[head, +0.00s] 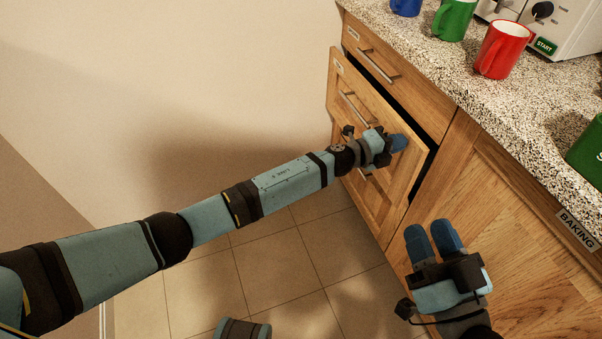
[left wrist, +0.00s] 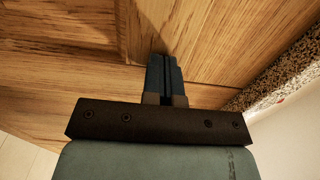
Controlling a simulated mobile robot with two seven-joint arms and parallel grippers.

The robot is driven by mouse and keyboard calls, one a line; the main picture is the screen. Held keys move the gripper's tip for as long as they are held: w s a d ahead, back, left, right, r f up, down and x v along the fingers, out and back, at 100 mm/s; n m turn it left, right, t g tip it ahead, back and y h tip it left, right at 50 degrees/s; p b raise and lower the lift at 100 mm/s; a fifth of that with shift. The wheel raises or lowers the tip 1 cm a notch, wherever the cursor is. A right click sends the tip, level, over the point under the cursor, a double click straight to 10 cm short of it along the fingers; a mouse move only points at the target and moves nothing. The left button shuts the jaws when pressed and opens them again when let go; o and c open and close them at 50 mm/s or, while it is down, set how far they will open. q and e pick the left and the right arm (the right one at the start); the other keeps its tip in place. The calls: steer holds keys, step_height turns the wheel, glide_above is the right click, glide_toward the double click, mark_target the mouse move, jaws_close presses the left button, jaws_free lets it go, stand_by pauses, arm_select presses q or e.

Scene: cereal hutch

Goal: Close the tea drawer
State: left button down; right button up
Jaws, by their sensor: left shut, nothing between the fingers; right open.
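A wooden drawer front (head: 396,204) in the cabinet stands out a little, with a dark gap along its top and right side. It has a bar handle (head: 352,108) and a small label I cannot read, so I cannot confirm it is the tea drawer. My left gripper (head: 399,142) is shut and empty, its blue fingertips at the right part of this front. In the left wrist view, the closed fingers (left wrist: 164,62) point at the wood (left wrist: 195,25); I cannot tell whether they touch. My right gripper (head: 434,230) is open and empty, lower right, before the cabinet.
The top drawer (head: 388,69) looks flush above. The speckled counter (head: 500,100) holds a red mug (head: 503,48), a green mug (head: 454,18), a blue mug (head: 406,6) and a white appliance (head: 560,22). A panel labelled BAKING (head: 578,229) is at right. Tiled floor (head: 280,260) is clear to the left.

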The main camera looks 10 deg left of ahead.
mark_target(412, 137)
arm_select(q)
steer(key=b+x, duration=0.1)
steer(key=x, duration=0.3)
steer(key=shift+w+d+f, duration=0.1)
steer(key=shift+r, duration=0.3)
arm_select(e)
steer(key=shift+s+a+f+g, duration=0.1)
steer(key=shift+a+f+g, duration=0.1)
steer(key=shift+f, duration=0.25)
steer(key=shift+a+f+g, duration=0.1)
steer(key=shift+a+f, duration=0.05)
steer(key=shift+f, duration=0.25)
